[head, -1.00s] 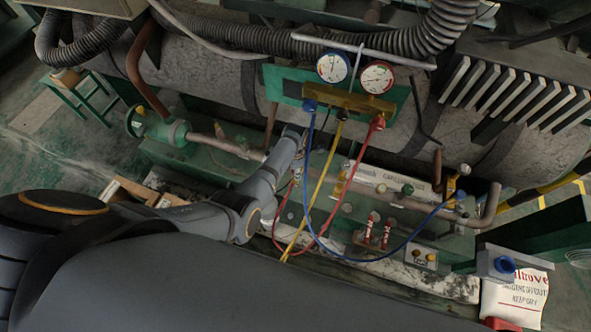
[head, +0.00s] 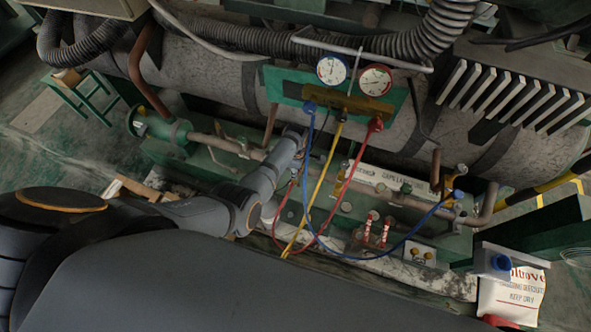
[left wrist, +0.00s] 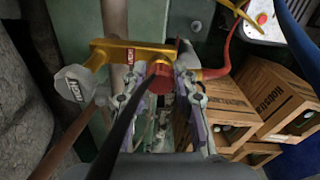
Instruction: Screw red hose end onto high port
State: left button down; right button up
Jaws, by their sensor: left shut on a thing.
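In the left wrist view, my left gripper (left wrist: 160,90) is shut on the red hose end (left wrist: 161,78). The hose end sits against the underside of a brass valve fitting (left wrist: 132,52); whether it is threaded on cannot be told. The fitting carries a small label and a grey cap (left wrist: 73,84) at its left. The red hose (left wrist: 222,70) bends off to the right. In the head view, the red hose (head: 352,178) hangs from the gauge set (head: 352,101) and loops to my left arm's wrist. The fingertips and the port are hidden there by my arm. My right gripper is out of view.
Yellow (head: 322,185) and blue (head: 318,160) hoses hang close by; the blue one ends at a brass valve (head: 453,190) on the right. Pipes (head: 225,146) and a large cylinder (head: 210,75) crowd the area. Wooden crates (left wrist: 265,95) lie below in the wrist view.

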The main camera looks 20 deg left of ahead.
pick_arm(q)
jog(key=m, duration=0.2)
jog(key=shift+m+p, duration=0.3)
jog(key=c, duration=1.5)
grip_release()
jog(key=shift+m, duration=0.4)
jog(key=o, duration=0.5)
notch_tip(320, 180, up, 5)
jog(key=p, duration=0.4)
jog(key=shift+f+p, duration=0.2)
jog(key=shift+p, duration=0.1)
jog(key=shift+f, duration=0.1)
jog(key=shift+s, duration=0.1)
